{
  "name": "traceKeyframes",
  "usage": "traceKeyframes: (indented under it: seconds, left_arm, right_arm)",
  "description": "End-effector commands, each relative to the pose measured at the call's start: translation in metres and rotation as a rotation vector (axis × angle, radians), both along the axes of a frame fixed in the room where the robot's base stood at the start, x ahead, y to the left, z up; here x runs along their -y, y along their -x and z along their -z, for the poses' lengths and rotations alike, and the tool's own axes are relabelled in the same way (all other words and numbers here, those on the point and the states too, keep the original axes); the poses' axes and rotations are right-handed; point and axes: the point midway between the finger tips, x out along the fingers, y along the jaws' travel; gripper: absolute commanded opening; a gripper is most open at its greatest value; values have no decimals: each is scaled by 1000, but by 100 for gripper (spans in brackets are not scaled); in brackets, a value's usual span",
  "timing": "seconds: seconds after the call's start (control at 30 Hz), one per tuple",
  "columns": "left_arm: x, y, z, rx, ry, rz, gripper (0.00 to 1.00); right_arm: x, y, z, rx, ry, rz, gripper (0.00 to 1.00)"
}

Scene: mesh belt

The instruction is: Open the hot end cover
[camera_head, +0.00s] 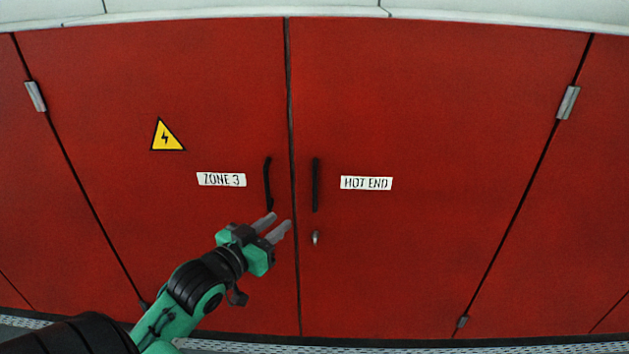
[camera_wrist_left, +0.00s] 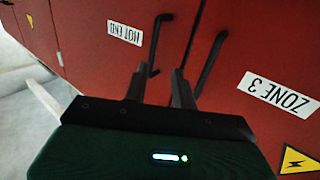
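The hot end cover (camera_head: 430,120) is the right one of two red doors and is closed. Its label reads HOT END (camera_head: 366,183). Its black vertical handle (camera_head: 315,185) is near the seam between the doors, with a small keyhole or latch (camera_head: 315,238) below. My left gripper (camera_head: 279,222) is open and empty, in front of the seam, below and left of that handle. In the left wrist view the gripper (camera_wrist_left: 163,85) points at the doors, and the hot end handle (camera_wrist_left: 158,42) lies beyond its fingertips. I cannot tell the gap to it. My right gripper is not in view.
The left door, labelled ZONE 3 (camera_head: 221,180), has its own black handle (camera_head: 267,184) close beside the seam and a yellow warning triangle (camera_head: 166,136). Hinges (camera_head: 568,102) sit at the hot end cover's right edge. A grated strip (camera_head: 400,348) runs along the floor.

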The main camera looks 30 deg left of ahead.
Motion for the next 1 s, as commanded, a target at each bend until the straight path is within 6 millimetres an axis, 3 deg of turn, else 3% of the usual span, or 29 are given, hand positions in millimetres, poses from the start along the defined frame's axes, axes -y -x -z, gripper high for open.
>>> traceKeyframes:
  seconds: [0.03,0.13,0.47,1.0]
  left_arm:
    - [5,5,-15,18,-4,10,27]
    - [9,8,-26,36,-7,19,27]
    - [10,-14,-25,40,-7,20,27]
    - [13,-102,-30,38,-7,19,27]
  right_arm:
    - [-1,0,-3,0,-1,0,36]
    - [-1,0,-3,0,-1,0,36]
    - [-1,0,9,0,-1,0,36]
    - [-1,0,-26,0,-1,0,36]
